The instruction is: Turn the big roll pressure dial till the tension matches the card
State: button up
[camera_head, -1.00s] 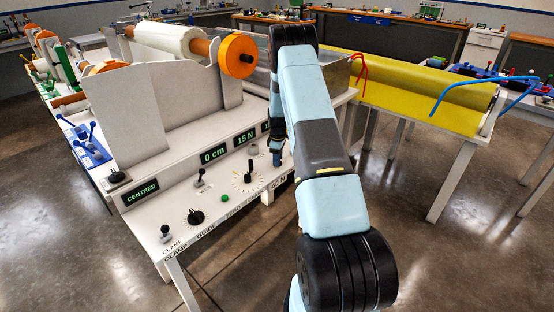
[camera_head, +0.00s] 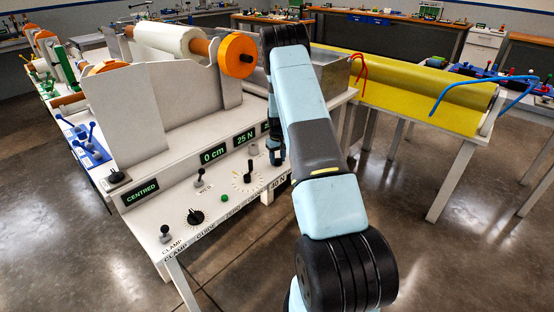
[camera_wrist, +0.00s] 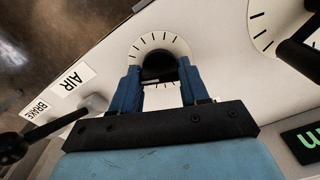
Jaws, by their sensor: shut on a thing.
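My gripper (camera_head: 277,159) is at the right end of the white control panel (camera_head: 225,212). In the wrist view my gripper (camera_wrist: 159,76) is shut on the black knob of the pressure dial (camera_wrist: 158,65), its blue fingers on either side. The dial has a round white face with black ticks (camera_wrist: 158,38). Its pointer is hidden. The tension display (camera_head: 245,141) reads 25 N.
A second dial (camera_head: 248,178) with a black handle sits close left of my gripper; it shows at the wrist view's right edge (camera_wrist: 262,20). Other displays read 0 cm (camera_head: 213,154) and CENTRED (camera_head: 141,192).

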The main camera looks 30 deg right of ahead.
jog(key=m, duration=0.4)
jog(key=shift+m, duration=2.6)
jog(key=o, duration=1.1)
jog(key=shift+c, duration=0.2)
notch_tip(320, 180, up, 14)
jog(key=shift+f, duration=0.15)
